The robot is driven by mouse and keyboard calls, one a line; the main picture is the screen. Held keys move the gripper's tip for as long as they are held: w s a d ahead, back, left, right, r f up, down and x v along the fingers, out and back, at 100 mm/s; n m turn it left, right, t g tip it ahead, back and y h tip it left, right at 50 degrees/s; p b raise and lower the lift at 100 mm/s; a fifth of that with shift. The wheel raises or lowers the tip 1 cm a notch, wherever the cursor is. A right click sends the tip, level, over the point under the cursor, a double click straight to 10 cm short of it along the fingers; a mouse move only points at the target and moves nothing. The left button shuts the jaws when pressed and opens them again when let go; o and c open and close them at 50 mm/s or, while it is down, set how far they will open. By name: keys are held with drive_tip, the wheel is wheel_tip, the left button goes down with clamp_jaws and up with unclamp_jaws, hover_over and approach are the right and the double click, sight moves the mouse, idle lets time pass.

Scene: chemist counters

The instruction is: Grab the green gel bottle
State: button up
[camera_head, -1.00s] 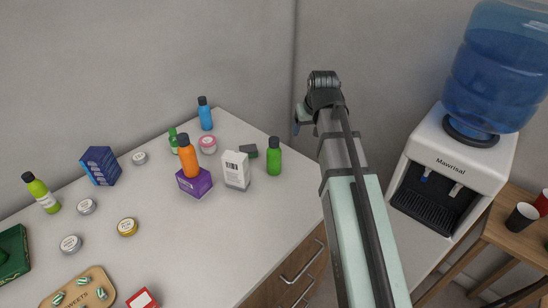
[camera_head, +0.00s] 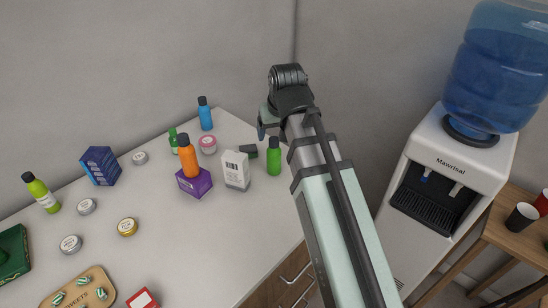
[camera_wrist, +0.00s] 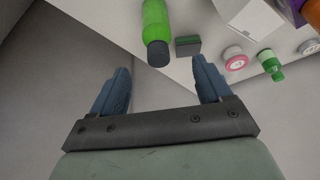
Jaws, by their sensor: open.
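A green gel bottle with a dark cap (camera_head: 274,157) stands upright near the right edge of the counter (camera_head: 150,228). It also shows in the wrist view (camera_wrist: 155,28), at the top, between and beyond the fingertips and apart from them. My gripper (camera_wrist: 160,78) is open and empty, with its two blue fingers spread. In the head view my gripper (camera_head: 264,124) is at the end of my arm, above and just left of the bottle, and partly hidden by the wrist. A smaller green bottle (camera_head: 173,141) stands farther left, partly behind an orange bottle.
A white box (camera_head: 236,170) and a small dark box (camera_head: 248,151) stand just left of the bottle. The orange bottle (camera_head: 188,155) is on a purple box (camera_head: 195,184). A pink jar (camera_head: 208,145) and blue bottle (camera_head: 205,113) are behind. A water dispenser (camera_head: 440,170) stands right.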

sight(273, 147)
drive_tip(key=shift+x, duration=4.75)
drive_tip(key=shift+d, duration=0.1)
drive_tip(key=c, duration=1.2)
